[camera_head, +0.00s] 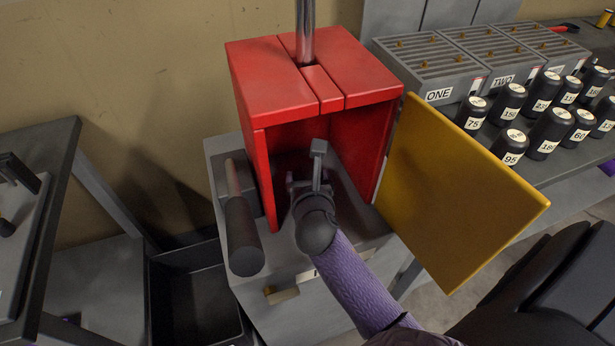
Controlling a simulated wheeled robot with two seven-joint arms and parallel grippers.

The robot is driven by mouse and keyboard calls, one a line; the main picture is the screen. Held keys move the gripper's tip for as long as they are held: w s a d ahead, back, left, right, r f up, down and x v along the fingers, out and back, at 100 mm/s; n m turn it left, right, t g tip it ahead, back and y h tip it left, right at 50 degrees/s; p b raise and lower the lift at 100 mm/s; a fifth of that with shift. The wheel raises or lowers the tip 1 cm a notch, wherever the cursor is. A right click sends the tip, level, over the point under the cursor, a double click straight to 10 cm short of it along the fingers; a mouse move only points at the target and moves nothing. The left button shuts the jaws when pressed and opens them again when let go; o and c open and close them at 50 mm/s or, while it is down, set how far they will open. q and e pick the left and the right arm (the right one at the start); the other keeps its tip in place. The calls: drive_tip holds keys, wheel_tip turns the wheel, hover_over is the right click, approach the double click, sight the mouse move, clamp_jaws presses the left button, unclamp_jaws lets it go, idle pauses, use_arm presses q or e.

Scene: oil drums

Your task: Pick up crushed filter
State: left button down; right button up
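A red press (283,85) with a metal rod entering its top stands on a grey cabinet. Its yellow door (455,190) is swung open to the right. My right arm comes in from the lower right, and my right gripper (311,180) reaches into the dark front opening of the press. Its fingers are small and shadowed, so I cannot tell whether they are open or shut. I cannot make out the crushed filter; the gripper and shadow cover the floor of the press. My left gripper is not in view.
A dark-handled lever (242,235) stands just left of the opening. The open door borders the right side. Several numbered black cylinders (548,132) and grey slatted boxes (430,68) are on the right bench. A black bin (197,295) sits low at left, beside a dark table (50,215).

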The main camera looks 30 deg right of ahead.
drive_tip(key=c, duration=0.9)
